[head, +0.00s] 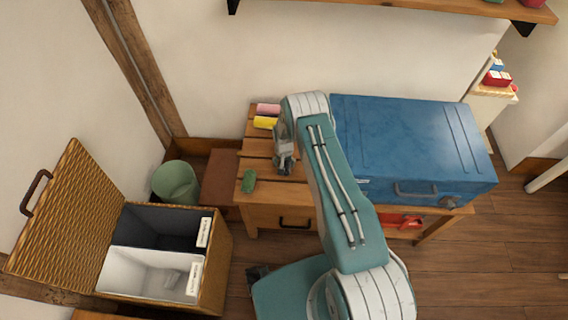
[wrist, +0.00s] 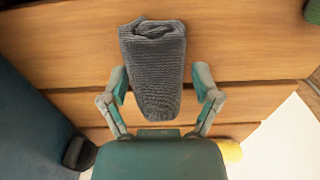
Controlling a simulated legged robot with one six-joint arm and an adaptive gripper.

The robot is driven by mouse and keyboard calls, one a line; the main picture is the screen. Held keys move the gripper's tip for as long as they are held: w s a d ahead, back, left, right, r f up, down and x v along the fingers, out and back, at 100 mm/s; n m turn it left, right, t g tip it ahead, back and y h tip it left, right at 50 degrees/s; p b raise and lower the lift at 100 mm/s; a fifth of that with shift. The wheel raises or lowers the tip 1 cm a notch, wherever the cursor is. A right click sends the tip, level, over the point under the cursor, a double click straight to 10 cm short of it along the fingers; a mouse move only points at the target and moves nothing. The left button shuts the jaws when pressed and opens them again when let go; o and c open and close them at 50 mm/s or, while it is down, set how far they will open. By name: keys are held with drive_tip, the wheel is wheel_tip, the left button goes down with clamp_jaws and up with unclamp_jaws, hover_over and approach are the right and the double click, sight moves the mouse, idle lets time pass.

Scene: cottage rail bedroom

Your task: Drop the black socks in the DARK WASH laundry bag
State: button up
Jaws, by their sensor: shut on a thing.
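The black socks (wrist: 153,70), a dark grey knitted roll, sit between the two fingers of my gripper (wrist: 162,88) in the wrist view. My gripper is shut on them, over the slatted wooden top. In the head view my gripper (head: 284,166) is above the left part of the wooden dresser; I cannot make out the socks there. The open wicker hamper (head: 216,268) stands at lower left, well away from my gripper. Its dark-lined bag (head: 150,232) is at the back, its white bag (head: 130,262) at the front. Each has a white label, too small to read.
Pink (head: 268,109), yellow (head: 265,122) and green (head: 248,181) rolls lie on the dresser (head: 265,213). A blue chest (head: 415,150) stands right of my arm. A green bin (head: 176,182) is behind the hamper, whose raised lid (head: 65,225) leans left. A shelf (head: 400,8) hangs above.

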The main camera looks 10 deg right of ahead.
drive_tip(key=o, duration=0.9)
